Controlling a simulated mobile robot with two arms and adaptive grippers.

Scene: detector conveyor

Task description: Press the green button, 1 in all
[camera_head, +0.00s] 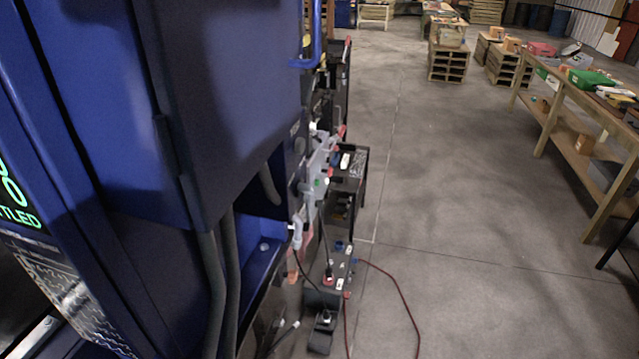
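A tall blue machine cabinet (225,90) fills the left half of the head view, very close to me. A display with green characters (18,195) is cut off by the left edge. I cannot make out a green button for certain. A tiny green spot (317,183) shows among the grey fittings on the machine's far side, too small to identify. Neither of my grippers is in view.
Dark hoses (231,285) hang below the cabinet. A red cable (405,300) and a black power block (321,330) lie on the floor. A wooden workbench (555,118) with boxes stands at right. The concrete floor (460,200) between is clear.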

